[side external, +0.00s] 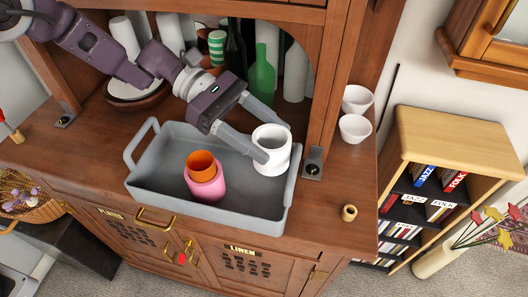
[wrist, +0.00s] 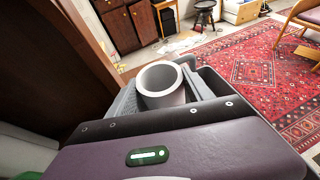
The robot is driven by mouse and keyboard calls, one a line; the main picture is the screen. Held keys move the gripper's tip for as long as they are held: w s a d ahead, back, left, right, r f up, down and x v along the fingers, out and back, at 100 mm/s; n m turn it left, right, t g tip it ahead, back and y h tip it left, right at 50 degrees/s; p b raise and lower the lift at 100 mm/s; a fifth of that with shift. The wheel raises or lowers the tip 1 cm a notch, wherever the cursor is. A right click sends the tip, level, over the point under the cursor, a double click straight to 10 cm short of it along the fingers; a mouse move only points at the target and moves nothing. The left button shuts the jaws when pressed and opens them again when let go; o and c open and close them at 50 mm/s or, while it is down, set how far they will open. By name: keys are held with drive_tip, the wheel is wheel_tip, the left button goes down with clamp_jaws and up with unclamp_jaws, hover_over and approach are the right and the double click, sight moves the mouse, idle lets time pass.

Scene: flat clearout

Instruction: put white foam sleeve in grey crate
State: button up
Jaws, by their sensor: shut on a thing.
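The white foam sleeve (side external: 271,150) is a short, thick-walled open tube. My gripper (side external: 272,144) is shut on it, with one finger on either side. The sleeve is upright or nearly so, over the right end of the grey crate (side external: 152,189); I cannot tell whether it touches the crate floor. In the wrist view the sleeve (wrist: 162,83) sits between my fingers, its open top showing. Part of the grey crate (wrist: 212,78) shows beyond it. In the crate, a pink sleeve (side external: 206,183) stands with an orange cup (side external: 201,164) in its top.
The crate stands on a wooden cabinet top (side external: 337,200). A wooden post rises just behind its right end. Bottles, including a green one (side external: 262,78), stand in the alcove behind. Two white bowls (side external: 355,128) and a small brass ring (side external: 349,212) are to the right.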

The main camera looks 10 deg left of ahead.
drive_tip(key=shift+f, duration=2.55)
drive_tip(key=shift+f, duration=0.1)
drive_tip(key=o, duration=1)
drive_tip(key=shift+o, duration=0.2)
drive_tip(key=v, duration=1.2)
